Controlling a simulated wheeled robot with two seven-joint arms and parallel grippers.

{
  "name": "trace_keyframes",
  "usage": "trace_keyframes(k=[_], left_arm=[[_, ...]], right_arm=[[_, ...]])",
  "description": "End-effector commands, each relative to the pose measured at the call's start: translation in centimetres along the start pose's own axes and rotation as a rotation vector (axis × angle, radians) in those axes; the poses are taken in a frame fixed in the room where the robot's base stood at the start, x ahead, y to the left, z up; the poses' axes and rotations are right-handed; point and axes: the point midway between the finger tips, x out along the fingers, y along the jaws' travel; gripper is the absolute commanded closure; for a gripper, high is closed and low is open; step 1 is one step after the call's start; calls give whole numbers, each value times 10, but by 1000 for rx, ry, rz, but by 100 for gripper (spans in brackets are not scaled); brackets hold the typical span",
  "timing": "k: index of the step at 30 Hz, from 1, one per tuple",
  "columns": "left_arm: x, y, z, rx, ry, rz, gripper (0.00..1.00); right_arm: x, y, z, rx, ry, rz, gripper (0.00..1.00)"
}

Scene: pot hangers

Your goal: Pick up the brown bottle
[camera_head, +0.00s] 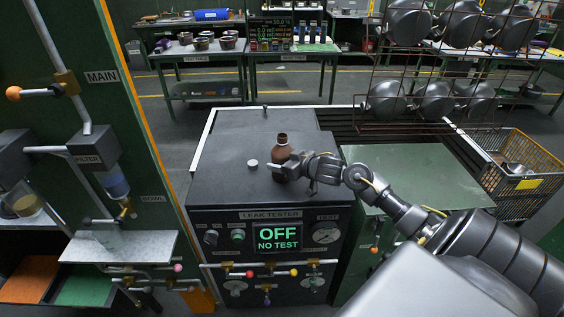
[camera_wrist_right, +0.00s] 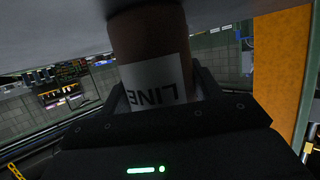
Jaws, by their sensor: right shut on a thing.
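The brown bottle (camera_head: 282,146) stands upright on the dark top of the leak tester (camera_head: 222,151) in the head view. My right gripper (camera_head: 284,168) is shut on its body, coming from the right. In the right wrist view the bottle (camera_wrist_right: 150,45) sits between the fingers of my right gripper (camera_wrist_right: 156,92), with a white label reading "LINE" upside down. The bottle's lower part is partly hidden by the gripper in the head view. I cannot tell whether it touches the tester's top. My left gripper is not in view.
A small light cap-like disc (camera_head: 252,163) lies left of the bottle. The tester's screen (camera_head: 278,239) reads "OFF NO TEST". A green cabinet top (camera_head: 415,185) is on the right, with a wire basket (camera_head: 530,165) beyond. A green panel with pipes (camera_head: 85,130) stands left.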

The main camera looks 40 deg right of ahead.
Motion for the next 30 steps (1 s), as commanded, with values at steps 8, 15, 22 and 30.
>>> trace_keyframes(k=[8, 15, 22, 30], left_arm=[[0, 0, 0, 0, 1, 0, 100], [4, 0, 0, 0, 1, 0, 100], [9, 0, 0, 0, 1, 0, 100], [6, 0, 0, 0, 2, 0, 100]], right_arm=[[0, 0, -1, 0, 2, 0, 66], [-4, 0, -11, -2, 4, -1, 66], [-27, -8, -42, -6, 5, -2, 66], [-91, -44, -74, -8, 0, -3, 66]])
